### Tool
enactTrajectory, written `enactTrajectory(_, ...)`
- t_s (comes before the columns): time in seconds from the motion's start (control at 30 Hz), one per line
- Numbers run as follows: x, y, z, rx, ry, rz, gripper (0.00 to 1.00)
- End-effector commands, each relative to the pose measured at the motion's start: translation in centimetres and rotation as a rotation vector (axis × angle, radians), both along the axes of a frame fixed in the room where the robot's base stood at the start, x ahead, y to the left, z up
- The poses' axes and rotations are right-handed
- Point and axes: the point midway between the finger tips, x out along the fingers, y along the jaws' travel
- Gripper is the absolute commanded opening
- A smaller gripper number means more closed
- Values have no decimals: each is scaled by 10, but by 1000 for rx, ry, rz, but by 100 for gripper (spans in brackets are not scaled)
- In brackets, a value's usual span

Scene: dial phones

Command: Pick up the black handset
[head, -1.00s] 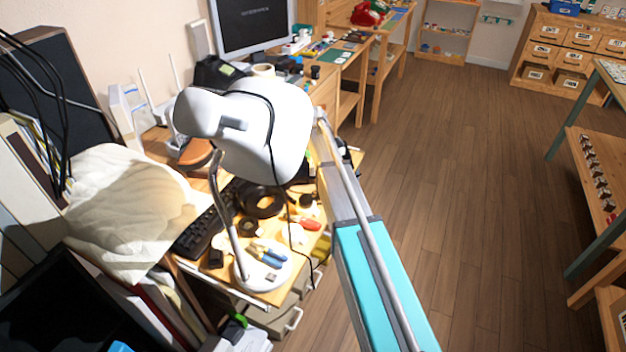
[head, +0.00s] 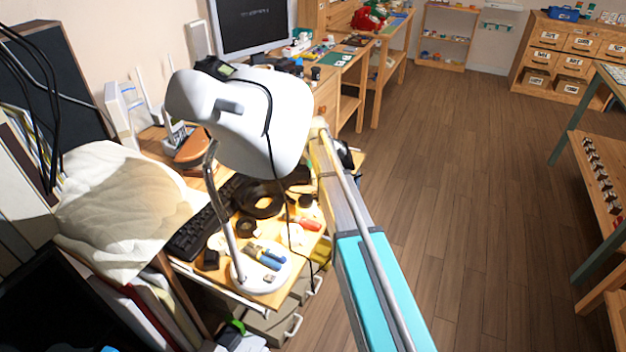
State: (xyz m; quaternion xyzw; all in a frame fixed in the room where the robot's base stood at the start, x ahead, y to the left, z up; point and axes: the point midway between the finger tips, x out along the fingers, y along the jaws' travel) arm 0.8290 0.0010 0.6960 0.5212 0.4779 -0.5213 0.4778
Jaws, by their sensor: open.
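A black object (head: 212,67), which could be the black phone with its handset, shows behind the top of the white desk lamp (head: 240,115) in the head view. The lamp shade hides its lower part, and I cannot make out the handset clearly. My arm reaches up from the bottom right to beside the lamp shade. My gripper's fingers do not show. A small dark shape beside the arm's far end is too unclear to name.
The lamp stands on a cluttered wooden desk with a keyboard (head: 190,236), a black tape roll (head: 260,200) and pliers (head: 264,256). A monitor (head: 252,27) stands behind. A red phone (head: 368,17) is on the farther desk. The wooden floor (head: 470,190) at right is clear.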

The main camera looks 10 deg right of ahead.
Motion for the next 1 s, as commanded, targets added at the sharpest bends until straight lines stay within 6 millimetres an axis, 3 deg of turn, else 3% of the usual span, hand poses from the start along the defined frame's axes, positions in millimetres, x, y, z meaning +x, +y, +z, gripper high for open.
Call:
enactTrajectory(0.33, 0, 0, 0, 0, 0, 0, 84)
enactTrajectory(0.77, 0, -1, 0, 0, 0, -1, 4)
enactTrajectory(0.8, 0, -1, 0, 0, 0, -1, 0)
enactTrajectory(1.0, 0, -1, 0, 0, 0, -1, 0)
